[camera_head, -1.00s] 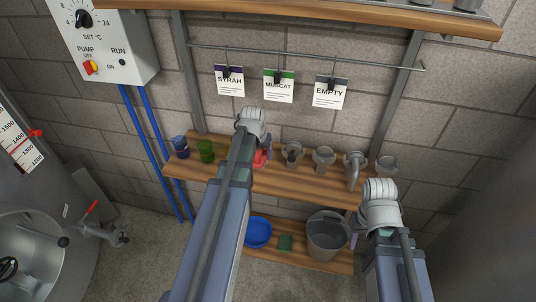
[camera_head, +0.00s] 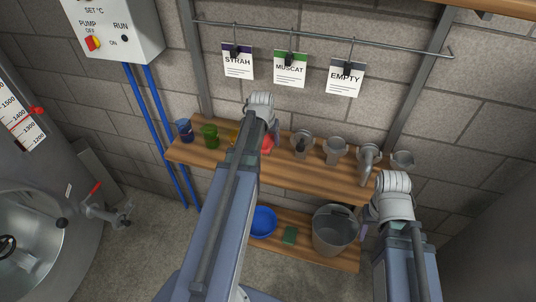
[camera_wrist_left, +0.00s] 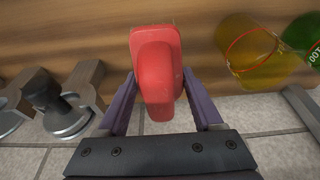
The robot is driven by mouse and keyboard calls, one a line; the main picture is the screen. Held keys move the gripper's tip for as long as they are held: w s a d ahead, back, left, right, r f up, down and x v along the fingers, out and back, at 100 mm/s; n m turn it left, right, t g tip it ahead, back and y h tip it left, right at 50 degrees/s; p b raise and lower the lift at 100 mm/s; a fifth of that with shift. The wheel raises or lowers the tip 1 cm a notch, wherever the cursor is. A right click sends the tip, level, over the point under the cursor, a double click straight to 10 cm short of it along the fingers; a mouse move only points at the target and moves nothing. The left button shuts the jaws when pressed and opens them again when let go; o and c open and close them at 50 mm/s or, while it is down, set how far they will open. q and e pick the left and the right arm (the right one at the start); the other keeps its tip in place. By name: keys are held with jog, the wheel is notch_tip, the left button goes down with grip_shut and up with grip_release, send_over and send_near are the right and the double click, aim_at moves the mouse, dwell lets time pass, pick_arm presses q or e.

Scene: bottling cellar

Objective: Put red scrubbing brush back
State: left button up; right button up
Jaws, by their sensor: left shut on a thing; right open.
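The red scrubbing brush (camera_wrist_left: 157,70) is between the two fingers of my left gripper (camera_wrist_left: 160,92) in the left wrist view, and the gripper is shut on it. In the head view the brush (camera_head: 267,145) shows as a small red patch at the upper wooden shelf (camera_head: 225,165), partly hidden by my left arm. I cannot tell whether it touches the shelf. My right gripper (camera_head: 368,214) is open and empty, low in front of the right part of the shelves.
Left of the brush on the upper shelf stand a blue cup (camera_head: 184,130), a green cup (camera_head: 210,136) and a yellow cup (camera_wrist_left: 248,52). Several grey metal fittings (camera_head: 335,150) stand to its right. The lower shelf holds a blue basin (camera_head: 263,221), a green pad (camera_head: 290,235) and a bucket (camera_head: 334,230).

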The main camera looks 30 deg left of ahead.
aim_at(266, 136)
pick_arm(q)
jog(key=shift+f+b, duration=1.75)
jog(key=shift+f, duration=0.4)
jog(key=shift+f, duration=0.25)
jog(key=o, duration=1.3)
jog(key=shift+r, duration=0.1)
jog(key=p+v, duration=1.1)
jog(key=v, duration=0.1)
jog(key=shift+r, duration=0.25)
